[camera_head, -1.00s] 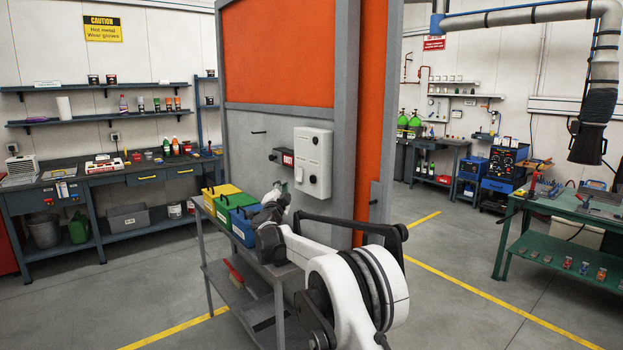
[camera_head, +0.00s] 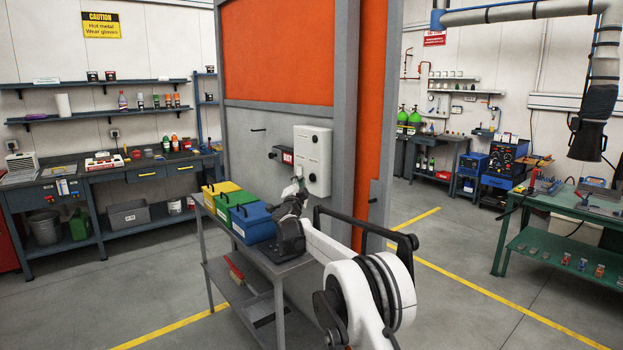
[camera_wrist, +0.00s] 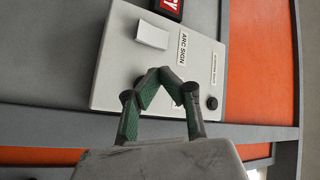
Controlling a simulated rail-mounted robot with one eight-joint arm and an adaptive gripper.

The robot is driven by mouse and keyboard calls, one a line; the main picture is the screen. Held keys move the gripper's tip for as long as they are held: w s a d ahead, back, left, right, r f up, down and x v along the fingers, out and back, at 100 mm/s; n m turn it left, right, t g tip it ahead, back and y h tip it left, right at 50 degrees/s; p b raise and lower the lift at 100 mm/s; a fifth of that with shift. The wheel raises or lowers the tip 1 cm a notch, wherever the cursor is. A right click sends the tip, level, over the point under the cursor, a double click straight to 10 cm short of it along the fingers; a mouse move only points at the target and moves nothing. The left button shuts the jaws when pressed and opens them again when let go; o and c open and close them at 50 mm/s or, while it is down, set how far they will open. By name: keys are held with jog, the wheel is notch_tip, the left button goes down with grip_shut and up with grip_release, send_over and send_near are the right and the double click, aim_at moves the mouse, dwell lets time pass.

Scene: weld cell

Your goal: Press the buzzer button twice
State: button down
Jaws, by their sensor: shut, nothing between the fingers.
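A pale grey control box (camera_head: 312,160) is mounted on the grey wall of the booth. The wrist view shows this box (camera_wrist: 115,75) tilted, with a label reading "ARC SIGN" (camera_wrist: 183,45) and a second label (camera_wrist: 212,68) too small to read surely. A round black button (camera_wrist: 212,103) sits below the second label. Another dark control (camera_wrist: 138,82) is partly hidden behind my fingers. I cannot tell which is the buzzer button. My gripper (camera_wrist: 163,76) is shut and empty, its green-padded fingers in front of the box. In the head view my gripper (camera_head: 298,178) is near the box's lower left; contact is not clear.
A dark box with a red lit sign (camera_head: 286,157) is left of the control box. Yellow (camera_head: 220,189), green (camera_head: 237,200) and blue (camera_head: 255,222) bins stand on a grey cart (camera_head: 285,268) close below my arm.

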jog(key=shift+w+d, duration=0.55)
jog(key=shift+d, duration=0.1)
dwell(1.1)
jog(key=shift+w+d, duration=0.3)
jog(key=shift+w+d+b, duration=0.3)
jog(key=shift+d+b, duration=0.05)
dwell(1.1)
jog(key=shift+a, duration=0.1)
jog(key=shift+s+a+b, duration=0.35)
jog(key=shift+s+a, duration=0.15)
jog(key=shift+s, duration=0.1)
jog(key=s+a+b, duration=0.1)
jog(key=s+a, duration=0.2)
jog(key=shift+s+a, duration=0.15)
jog(key=shift+a, duration=0.25)
dwell(0.4)
